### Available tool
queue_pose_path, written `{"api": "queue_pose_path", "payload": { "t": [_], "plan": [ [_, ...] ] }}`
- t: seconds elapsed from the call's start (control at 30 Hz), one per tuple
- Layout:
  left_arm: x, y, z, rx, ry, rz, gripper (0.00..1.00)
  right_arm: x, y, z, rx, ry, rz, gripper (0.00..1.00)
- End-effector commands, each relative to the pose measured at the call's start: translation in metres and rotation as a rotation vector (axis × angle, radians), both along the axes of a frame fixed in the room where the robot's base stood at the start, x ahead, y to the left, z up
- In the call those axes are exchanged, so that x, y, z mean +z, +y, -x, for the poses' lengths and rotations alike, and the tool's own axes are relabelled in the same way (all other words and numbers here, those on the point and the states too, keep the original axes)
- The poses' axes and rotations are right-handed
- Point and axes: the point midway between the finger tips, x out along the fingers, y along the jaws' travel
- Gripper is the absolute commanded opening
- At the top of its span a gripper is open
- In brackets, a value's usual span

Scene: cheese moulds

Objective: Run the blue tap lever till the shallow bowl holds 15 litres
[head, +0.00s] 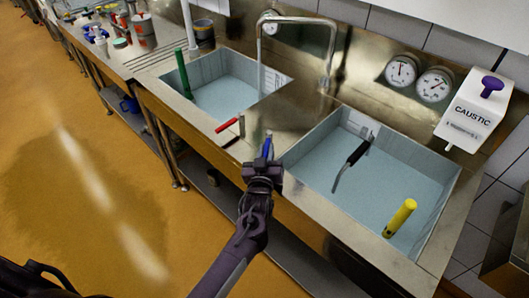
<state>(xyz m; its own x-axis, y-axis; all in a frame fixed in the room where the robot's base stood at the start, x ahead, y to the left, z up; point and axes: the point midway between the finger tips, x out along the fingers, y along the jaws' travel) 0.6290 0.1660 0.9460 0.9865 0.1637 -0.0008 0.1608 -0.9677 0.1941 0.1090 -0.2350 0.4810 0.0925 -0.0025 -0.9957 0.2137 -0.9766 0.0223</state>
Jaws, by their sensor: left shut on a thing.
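My left gripper (263,170) is shut on the blue tap lever (267,147), at the front rim between two sink bowls. A red lever (229,125) lies just left of it. The metal tap (297,19) arches behind, one end dropping towards the left bowl's right side. The left bowl (209,67) and right bowl (443,201) both show a pale blue, water-like surface. Each has a white scale on its wall, too small to read. I cannot tell for certain which bowl is the shallow one. My right gripper is not in view.
A green upright (183,74) stands in the left bowl. A black-handled tool (355,155) and a yellow cylinder (399,218) are in the right bowl. Two dials (401,71) and a caustic dispenser (478,112) are on the back wall. Orange floor lies open at left.

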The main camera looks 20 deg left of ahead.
Motion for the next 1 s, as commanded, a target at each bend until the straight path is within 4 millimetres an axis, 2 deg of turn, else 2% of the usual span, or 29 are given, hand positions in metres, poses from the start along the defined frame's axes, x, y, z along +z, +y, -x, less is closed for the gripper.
{"api": "queue_pose_path", "payload": {
  "t": [0.3, 0.33, 0.5, 0.77, 0.87, 1.0],
  "plan": [
    [0.000, 0.000, 0.000, 0.002, -0.002, 0.001, 0.00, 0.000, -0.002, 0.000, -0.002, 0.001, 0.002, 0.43],
    [0.000, 0.000, 0.000, 0.002, -0.002, 0.001, 0.19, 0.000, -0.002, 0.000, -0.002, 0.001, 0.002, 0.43],
    [0.000, 0.000, 0.000, 0.001, -0.002, 0.001, 0.38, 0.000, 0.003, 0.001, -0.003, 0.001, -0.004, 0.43],
    [0.000, 0.000, 0.001, 0.001, -0.001, 0.001, 0.38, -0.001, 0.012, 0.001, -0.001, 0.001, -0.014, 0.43],
    [-0.002, -0.001, 0.009, 0.001, 0.001, 0.001, 0.38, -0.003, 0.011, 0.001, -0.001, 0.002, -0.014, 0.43],
    [-0.003, -0.005, 0.031, 0.001, 0.001, 0.003, 0.38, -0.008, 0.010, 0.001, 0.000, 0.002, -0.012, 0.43]
  ]
}}
